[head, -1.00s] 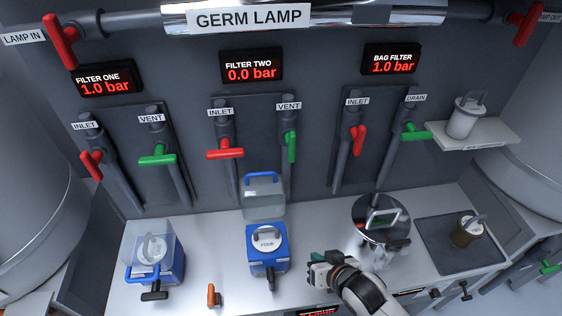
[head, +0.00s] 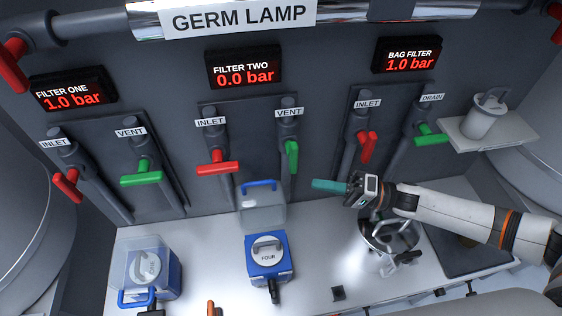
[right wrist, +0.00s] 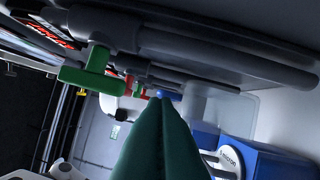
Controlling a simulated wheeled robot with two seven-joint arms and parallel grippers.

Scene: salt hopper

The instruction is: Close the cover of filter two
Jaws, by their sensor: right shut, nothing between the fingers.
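My right gripper (head: 318,185) is shut and empty. It points left, to the right of the raised cover and apart from it in the head view. In the right wrist view its shut fingers (right wrist: 163,105) hide part of the scene; the box (right wrist: 275,163) is at lower right. My left gripper is not in view.
Above filter two are the red inlet handle (head: 217,169), set crosswise, and the green vent handle (head: 292,157), upright. Its display (head: 245,68) reads 0.0 bar. Filter one (head: 165,275) is at left, the round metal bag filter (head: 388,230) at right, below my arm.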

